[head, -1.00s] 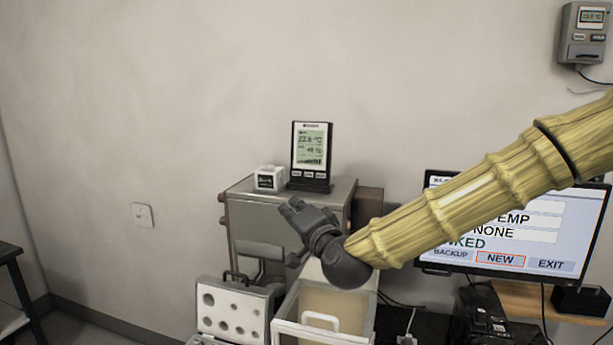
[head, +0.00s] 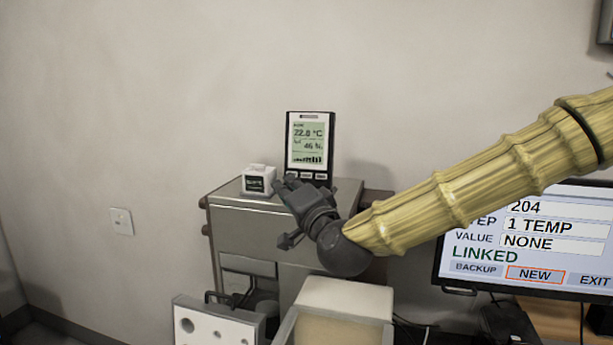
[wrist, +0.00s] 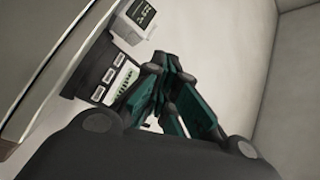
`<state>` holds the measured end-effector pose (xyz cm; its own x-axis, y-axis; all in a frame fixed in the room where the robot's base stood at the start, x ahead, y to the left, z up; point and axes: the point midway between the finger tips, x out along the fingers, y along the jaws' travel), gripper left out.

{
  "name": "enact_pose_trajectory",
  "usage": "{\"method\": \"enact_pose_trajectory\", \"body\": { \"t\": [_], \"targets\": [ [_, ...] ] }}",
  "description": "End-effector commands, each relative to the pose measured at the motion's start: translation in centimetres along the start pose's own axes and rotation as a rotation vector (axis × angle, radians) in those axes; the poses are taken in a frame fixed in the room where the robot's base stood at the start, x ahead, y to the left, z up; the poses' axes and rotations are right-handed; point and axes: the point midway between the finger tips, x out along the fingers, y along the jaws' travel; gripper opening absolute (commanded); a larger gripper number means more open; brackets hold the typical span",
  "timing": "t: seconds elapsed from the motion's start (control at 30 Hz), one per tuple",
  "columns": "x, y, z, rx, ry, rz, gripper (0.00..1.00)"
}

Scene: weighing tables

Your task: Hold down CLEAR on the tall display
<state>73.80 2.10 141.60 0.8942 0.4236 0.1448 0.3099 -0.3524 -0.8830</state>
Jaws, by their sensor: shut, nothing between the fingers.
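The tall display (head: 310,143) stands upright on a grey metal cabinet. Its screen reads about 22.8 °C and 46 %. A row of small buttons (head: 307,176) runs along its lower edge; their labels are too small to read. My gripper (head: 284,184) is shut and empty, just in front of the display's lower left, hiding part of its base. In the wrist view, the display (wrist: 122,82) lies tilted left of my gripper (wrist: 170,62), with its buttons facing up-left. I cannot tell whether the fingertips touch anything.
A small white cube display (head: 258,180) sits left of my gripper on the cabinet (head: 246,222). A monitor (head: 540,240) stands at the right.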

Motion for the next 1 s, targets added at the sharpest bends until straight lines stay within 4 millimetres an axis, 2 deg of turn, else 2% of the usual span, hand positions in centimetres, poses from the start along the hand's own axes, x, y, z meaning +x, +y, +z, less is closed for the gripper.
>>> {"method": "enact_pose_trajectory", "body": {
  "t": [0.13,0.3,0.57,0.7,1.0],
  "targets": [
    [2.3,1.8,-0.9,0.007,-0.001,0.013,0.0],
    [4.0,3.2,-1.9,0.007,-0.002,0.017,0.0],
    [5.2,4.0,-3.4,0.005,0.002,0.011,0.0],
    [6.5,5.2,-4.0,0.006,0.001,0.013,0.0],
    [7.8,6.1,-4.7,0.006,-0.002,0.014,0.0]
  ]
}}
